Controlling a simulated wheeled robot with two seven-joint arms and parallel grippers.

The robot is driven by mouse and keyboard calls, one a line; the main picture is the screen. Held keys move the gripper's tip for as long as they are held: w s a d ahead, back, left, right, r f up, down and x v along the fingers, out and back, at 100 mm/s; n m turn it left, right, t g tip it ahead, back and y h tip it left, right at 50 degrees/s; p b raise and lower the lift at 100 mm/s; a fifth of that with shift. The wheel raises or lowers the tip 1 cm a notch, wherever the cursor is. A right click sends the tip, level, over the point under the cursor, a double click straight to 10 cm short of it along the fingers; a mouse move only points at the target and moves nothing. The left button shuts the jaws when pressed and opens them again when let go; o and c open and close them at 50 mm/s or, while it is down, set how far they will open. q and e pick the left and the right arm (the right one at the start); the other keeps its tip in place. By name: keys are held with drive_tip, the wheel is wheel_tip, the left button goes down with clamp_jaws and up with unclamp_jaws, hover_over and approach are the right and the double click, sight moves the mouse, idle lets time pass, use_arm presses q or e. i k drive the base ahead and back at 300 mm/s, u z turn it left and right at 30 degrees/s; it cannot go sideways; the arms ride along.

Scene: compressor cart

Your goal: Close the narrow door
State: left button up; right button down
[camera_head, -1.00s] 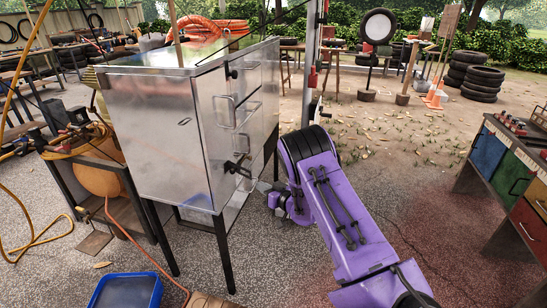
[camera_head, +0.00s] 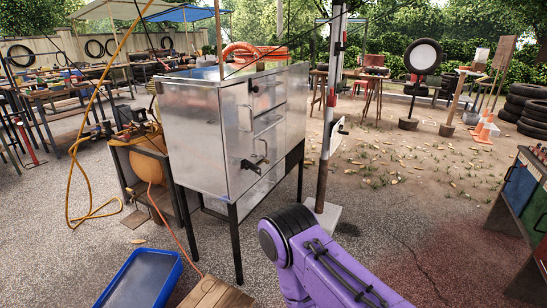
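A shiny metal cabinet (camera_head: 190,132) stands on black legs left of centre. Its right-hand face carries the fronts: a narrow upright panel with a vertical handle (camera_head: 245,117), drawer-like fronts (camera_head: 268,122) beside it, and a dark handle or latch (camera_head: 254,162) lower down. I cannot tell for sure which panel is the narrow door, or whether it stands ajar. My purple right arm reaches up from the bottom, in front and to the right of the cabinet, apart from it in the picture. My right gripper does not show. My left arm and gripper are out of view.
A blue tray (camera_head: 141,280) and a wooden board (camera_head: 217,294) lie on the gravel in front of the cabinet. An orange tank (camera_head: 150,162) with hoses stands left. A post (camera_head: 326,120) rises behind right. A coloured drawer bench (camera_head: 522,188) stands far right. Ground between is open.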

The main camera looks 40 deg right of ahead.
sight(234, 107)
drive_tip(key=u, duration=0.35)
drive_tip(key=k, duration=0.25)
drive_tip(key=z, duration=1.25)
drive_tip(key=i, duration=1.55)
drive_tip(key=u, duration=1)
